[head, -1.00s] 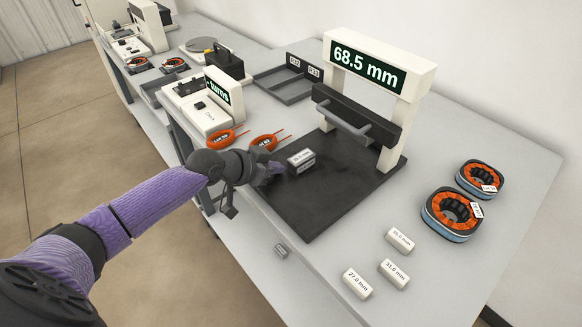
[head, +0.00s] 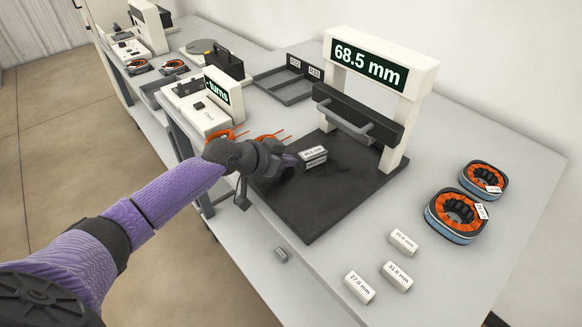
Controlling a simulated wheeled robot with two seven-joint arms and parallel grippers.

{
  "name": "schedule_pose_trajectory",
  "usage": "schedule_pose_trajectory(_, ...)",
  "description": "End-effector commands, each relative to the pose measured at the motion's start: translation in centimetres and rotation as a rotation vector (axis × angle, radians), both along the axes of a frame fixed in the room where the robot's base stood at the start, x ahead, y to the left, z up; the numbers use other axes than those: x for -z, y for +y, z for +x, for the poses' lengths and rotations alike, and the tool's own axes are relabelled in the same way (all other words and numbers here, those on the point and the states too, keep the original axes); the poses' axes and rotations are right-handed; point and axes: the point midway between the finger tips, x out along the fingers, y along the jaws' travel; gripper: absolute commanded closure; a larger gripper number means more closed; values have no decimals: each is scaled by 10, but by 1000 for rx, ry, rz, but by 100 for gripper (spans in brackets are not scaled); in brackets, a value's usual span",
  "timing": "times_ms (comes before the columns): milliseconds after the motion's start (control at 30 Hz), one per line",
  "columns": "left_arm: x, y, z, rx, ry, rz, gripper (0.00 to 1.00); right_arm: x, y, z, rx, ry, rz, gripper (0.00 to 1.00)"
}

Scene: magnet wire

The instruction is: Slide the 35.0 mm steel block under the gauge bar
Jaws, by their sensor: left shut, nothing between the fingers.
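A steel block (head: 314,155) with a white label lies on the dark base plate (head: 325,205) of the gauge; its label is too small to read surely. The gauge bar (head: 358,115), dark with a handle in front, spans between the white posts, and the block lies in front of it, to its left, not under it. My left gripper (head: 289,161) is shut and empty, low over the plate at the left side of the block. Its fingertips are close to or touching the block; I cannot tell which. My right gripper is not in view.
The gauge display (head: 368,65) reads 68.5 mm. Loose white blocks lie at the front right, including one marked 27.0 mm (head: 359,287) and one marked 31.0 mm (head: 396,276). Two wound coils (head: 455,216) sit at right. Orange coils (head: 228,136) lie behind my arm.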

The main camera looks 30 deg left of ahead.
Motion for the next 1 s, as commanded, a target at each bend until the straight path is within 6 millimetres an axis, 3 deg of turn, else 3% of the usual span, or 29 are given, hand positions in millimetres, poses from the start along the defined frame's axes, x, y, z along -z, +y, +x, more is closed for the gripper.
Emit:
schedule_pose_trajectory(233, -3, -2, -7, 0, 0, 0, 100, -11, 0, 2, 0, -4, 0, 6)
schedule_pose_trajectory(500, 0, -2, -7, 1, -1, 0, 100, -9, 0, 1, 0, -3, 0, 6)
schedule_pose_trajectory(1000, 2, -12, 16, 0, -1, 0, 100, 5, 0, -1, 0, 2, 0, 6)
